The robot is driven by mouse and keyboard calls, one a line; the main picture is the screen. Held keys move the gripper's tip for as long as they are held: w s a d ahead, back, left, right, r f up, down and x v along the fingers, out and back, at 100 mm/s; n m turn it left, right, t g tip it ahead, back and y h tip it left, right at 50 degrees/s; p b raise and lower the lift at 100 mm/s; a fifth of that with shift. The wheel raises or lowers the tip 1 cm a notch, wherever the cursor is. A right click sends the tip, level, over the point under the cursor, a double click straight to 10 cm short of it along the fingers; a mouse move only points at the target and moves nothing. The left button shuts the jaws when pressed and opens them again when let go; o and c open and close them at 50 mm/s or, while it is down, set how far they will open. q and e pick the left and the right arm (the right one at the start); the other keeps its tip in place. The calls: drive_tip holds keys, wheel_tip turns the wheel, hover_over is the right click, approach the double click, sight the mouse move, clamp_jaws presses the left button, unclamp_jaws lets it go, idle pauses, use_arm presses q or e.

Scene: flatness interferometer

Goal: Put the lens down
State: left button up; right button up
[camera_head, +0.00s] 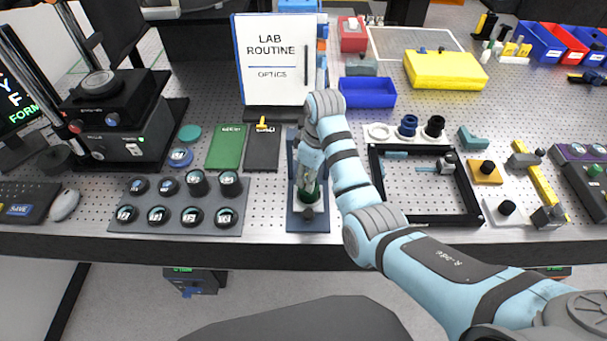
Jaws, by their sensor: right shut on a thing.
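My right arm reaches in from the lower right, and its gripper (308,190) points down over a blue-grey stand (308,225) near the table's front edge. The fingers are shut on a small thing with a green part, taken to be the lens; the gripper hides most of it. I cannot tell whether it touches the stand. Several round black-rimmed lenses with number labels sit in two rows on a dark grey tray (230,227) to the left. My left gripper is not in view.
A black square frame (440,221) lies right of my arm. A blue bin (368,92) and yellow case (445,70) are farther back. A black instrument (115,115) is at left.

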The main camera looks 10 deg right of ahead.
drive_tip(key=shift+w+f, duration=0.1)
drive_tip(key=shift+f, duration=0.1)
drive_tip(key=shift+s+f, duration=0.25)
drive_tip(key=shift+s, duration=0.1)
drive_tip(key=o, duration=0.8)
drive_tip(key=shift+s+f, duration=0.1)
drive_tip(key=shift+s, duration=0.1)
drive_tip(key=shift+o, duration=0.9)
drive_tip(key=shift+w+f, duration=0.25)
drive_tip(key=shift+w, duration=0.3)
drive_tip(key=shift+s+r, duration=0.15)
drive_tip(key=shift+r, duration=0.05)
